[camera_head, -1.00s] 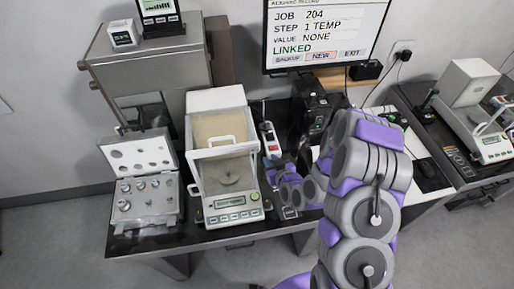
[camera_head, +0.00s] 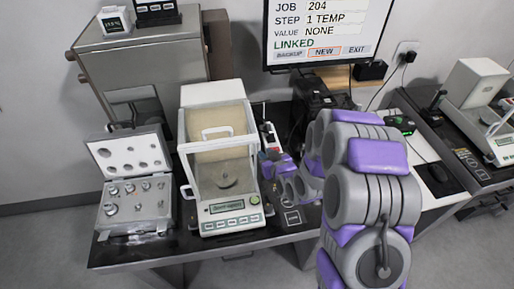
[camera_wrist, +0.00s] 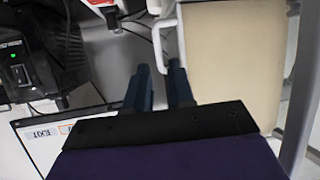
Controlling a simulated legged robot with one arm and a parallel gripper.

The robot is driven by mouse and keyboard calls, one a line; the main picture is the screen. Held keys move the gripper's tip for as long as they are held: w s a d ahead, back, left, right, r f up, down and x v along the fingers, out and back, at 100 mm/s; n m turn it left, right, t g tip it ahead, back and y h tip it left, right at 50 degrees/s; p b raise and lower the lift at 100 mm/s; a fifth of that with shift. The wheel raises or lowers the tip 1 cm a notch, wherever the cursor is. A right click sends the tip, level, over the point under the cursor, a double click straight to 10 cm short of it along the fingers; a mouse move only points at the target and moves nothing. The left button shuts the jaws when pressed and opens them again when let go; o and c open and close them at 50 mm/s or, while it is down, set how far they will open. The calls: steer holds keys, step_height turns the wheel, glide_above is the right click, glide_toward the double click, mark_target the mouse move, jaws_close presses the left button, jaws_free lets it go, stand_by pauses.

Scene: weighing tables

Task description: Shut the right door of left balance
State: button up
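The left balance (camera_head: 228,218) is a white weighing box with clear walls, a round pan (camera_head: 226,181) inside and a display in front. Its front and left handles show in the head view. In the wrist view two dark blue fingers (camera_wrist: 159,68) stand apart with a narrow gap. A white loop handle (camera_wrist: 157,42) on the balance's side is at the fingertips, beside the beige panel (camera_wrist: 235,60). I cannot tell whether they touch. The right door's pane is hard to make out.
An open case of weights (camera_head: 137,205) stands left of the balance. A black device (camera_head: 312,95) and the monitor (camera_head: 325,35) are behind my arm. A second balance (camera_head: 490,120) is on the right table. Free room beside the balance is narrow.

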mark_target(259, 147)
steer(key=b+x, duration=0.1)
steer(key=x, duration=0.9)
steer(key=shift+w, duration=0.2)
jaws_close()
